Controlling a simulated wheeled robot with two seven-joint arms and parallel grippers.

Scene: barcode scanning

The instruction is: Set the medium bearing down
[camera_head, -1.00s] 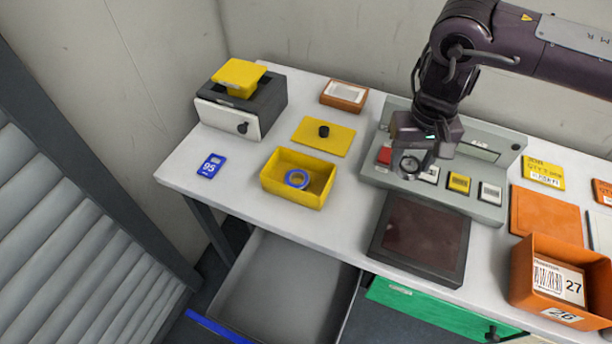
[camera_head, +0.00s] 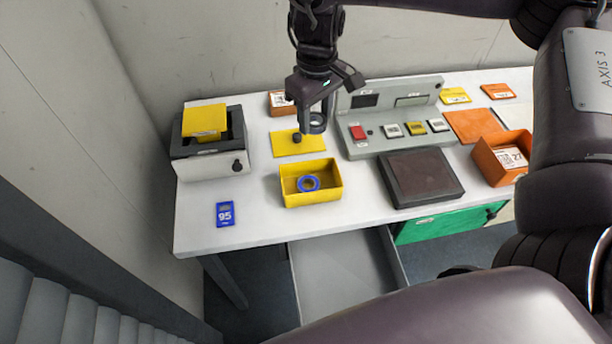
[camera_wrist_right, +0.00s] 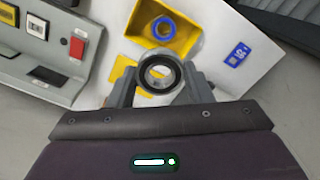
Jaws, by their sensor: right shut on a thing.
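My right gripper (camera_head: 319,114) is shut on a dark-rimmed ring with a pale inner face, the medium bearing (camera_head: 317,124). It holds the bearing above the table, by the right edge of the flat yellow lid (camera_head: 285,148) and behind the yellow bin (camera_head: 297,201). The right wrist view shows the bearing (camera_wrist_right: 160,86) between the two fingers (camera_wrist_right: 160,92), hiding part of the lid. A blue ring (camera_head: 301,185) lies inside the yellow bin. My left gripper is not in view.
A grey button console (camera_head: 365,145) stands right of the gripper, with a dark pad (camera_head: 421,175) in front. A black-and-white box (camera_head: 208,166) with a yellow top stands left. A blue tag (camera_head: 225,214) lies front left. The white table (camera_head: 262,225) is bare around the tag.

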